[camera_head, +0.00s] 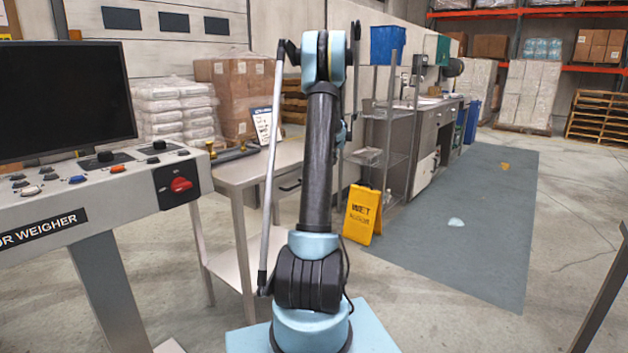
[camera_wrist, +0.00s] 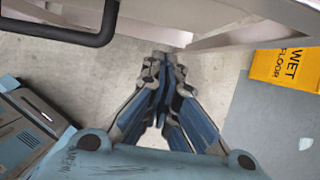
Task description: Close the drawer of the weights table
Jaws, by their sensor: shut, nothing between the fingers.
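The weights table (camera_head: 232,174) is a pale metal table left of my arm in the head view, with a lower shelf. Its drawer shows only partly behind my arm, with a dark handle (camera_head: 290,187) at the front. The dark bar handle (camera_wrist: 95,38) also crosses the top left of the wrist view, below a pale panel edge. How far the drawer stands out is hard to tell. My gripper (camera_wrist: 167,62) is shut and empty, right of the handle and apart from it in the wrist view. In the head view my arm hides the gripper.
A weigher console (camera_head: 100,195) with a monitor stands at the left. A yellow wet-floor sign (camera_head: 362,213) stands right of my arm, also in the wrist view (camera_wrist: 287,68). A shelf rack and workbench (camera_head: 425,130) lie beyond. The grey mat (camera_head: 455,215) is mostly clear.

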